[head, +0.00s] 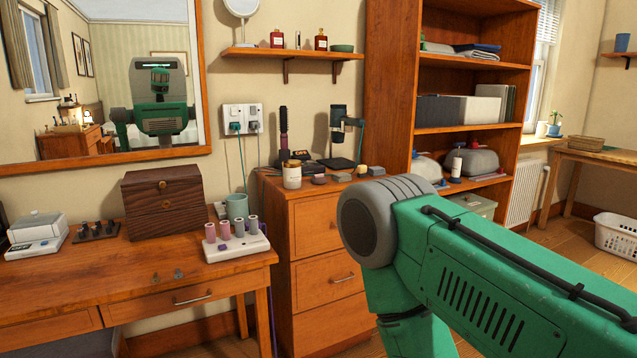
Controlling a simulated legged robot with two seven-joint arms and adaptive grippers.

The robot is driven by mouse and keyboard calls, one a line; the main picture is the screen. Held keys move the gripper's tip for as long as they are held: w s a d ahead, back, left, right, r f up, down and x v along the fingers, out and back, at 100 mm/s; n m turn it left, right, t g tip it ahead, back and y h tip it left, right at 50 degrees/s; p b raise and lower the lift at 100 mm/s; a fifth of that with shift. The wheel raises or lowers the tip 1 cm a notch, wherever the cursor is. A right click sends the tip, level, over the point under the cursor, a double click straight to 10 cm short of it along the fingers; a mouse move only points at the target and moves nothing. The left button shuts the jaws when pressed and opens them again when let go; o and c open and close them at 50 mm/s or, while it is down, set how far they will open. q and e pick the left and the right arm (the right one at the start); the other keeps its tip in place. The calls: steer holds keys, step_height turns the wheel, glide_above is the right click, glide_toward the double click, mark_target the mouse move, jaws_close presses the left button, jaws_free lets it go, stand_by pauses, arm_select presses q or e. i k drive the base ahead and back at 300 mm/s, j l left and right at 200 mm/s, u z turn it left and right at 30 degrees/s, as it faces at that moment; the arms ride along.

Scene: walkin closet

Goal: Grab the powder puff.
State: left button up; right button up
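I cannot pick out the powder puff for certain. Several small items lie on top of the wooden drawer cabinet (315,217): a dark purplish round piece (319,179), grey blocks (341,177) and a small tan piece (362,170). They are too small to identify. A cream jar (292,176) stands at the left of them. My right arm's green and grey links fill the lower right and hide part of the cabinet's right side. Neither gripper shows.
A wooden desk (130,268) at left holds a dark wooden box (165,202), a teal cup (237,206) and a white tray of rollers (236,246). A tall shelf unit (392,85) stands behind my arm. A white basket (617,237) sits on the floor at right.

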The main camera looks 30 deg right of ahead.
mark_target(317, 179)
steer(key=i+l, duration=0.25)
steer(key=l, duration=0.2)
steer(key=i+l+z, duration=0.1)
steer(key=i+l, duration=0.15)
steer(key=l, duration=0.25)
steer(key=i+l+z, duration=0.1)
steer(key=i+l, duration=0.15)
steer(key=l, duration=0.2)
steer(key=i+l, duration=0.3)
steer(key=i+l+z, duration=0.1)
steer(key=i+l, duration=0.15)
steer(key=l, duration=0.3)
